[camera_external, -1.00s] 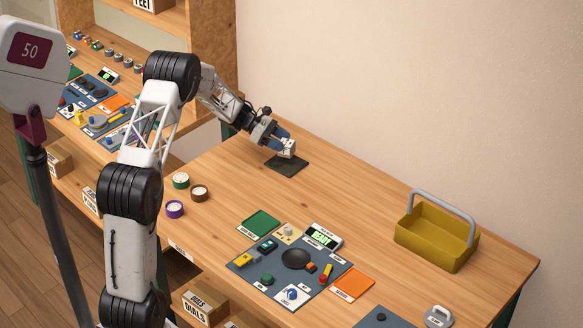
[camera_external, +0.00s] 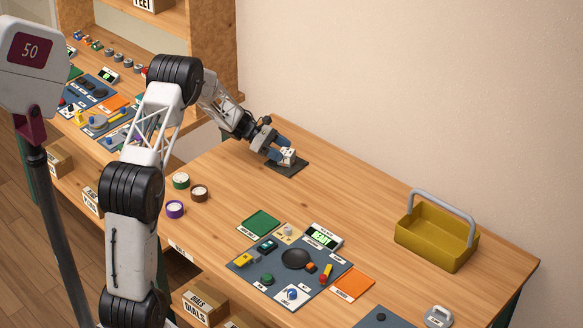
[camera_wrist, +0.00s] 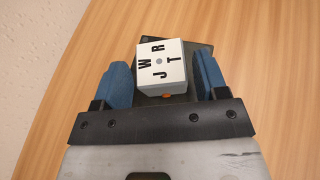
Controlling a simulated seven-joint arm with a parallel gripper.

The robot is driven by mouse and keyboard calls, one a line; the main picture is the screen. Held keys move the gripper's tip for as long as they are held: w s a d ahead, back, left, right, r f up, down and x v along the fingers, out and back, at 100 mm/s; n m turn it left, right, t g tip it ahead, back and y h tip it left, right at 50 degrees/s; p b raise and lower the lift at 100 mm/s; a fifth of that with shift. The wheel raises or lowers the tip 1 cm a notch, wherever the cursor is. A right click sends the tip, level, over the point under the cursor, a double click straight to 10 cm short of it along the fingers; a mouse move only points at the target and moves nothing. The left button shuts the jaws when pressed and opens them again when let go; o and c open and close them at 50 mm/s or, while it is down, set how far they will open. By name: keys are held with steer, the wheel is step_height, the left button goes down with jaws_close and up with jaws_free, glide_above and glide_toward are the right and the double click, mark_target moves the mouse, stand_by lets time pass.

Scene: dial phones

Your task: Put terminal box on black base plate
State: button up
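The terminal box (camera_wrist: 161,66) is a small white block with black letters W, R, J and T on its top. It lies between the two blue fingers of my gripper (camera_wrist: 165,85), with gaps beside it, so the fingers look open around it. In the external view the terminal box (camera_external: 287,157) is at the black base plate (camera_external: 298,167), apparently resting on it; its underside is hidden. My gripper (camera_external: 283,151) is low over the plate. Parts of the dark plate (camera_wrist: 204,45) show behind the box in the wrist view.
Three round dials (camera_external: 199,193) lie left of the table's middle. A blue-grey panel (camera_external: 250,278) with several parts, a green plate (camera_external: 262,221) and an orange plate (camera_external: 353,283) lie nearer the front. A yellow basket (camera_external: 428,243) stands at right. Wood around the base plate is clear.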

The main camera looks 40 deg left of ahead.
steer(key=shift+o, duration=0.7)
steer(key=shift+r, duration=0.1)
steer(key=shift+r, duration=0.1)
steer(key=v, duration=1.2)
steer(key=shift+r, duration=0.1)
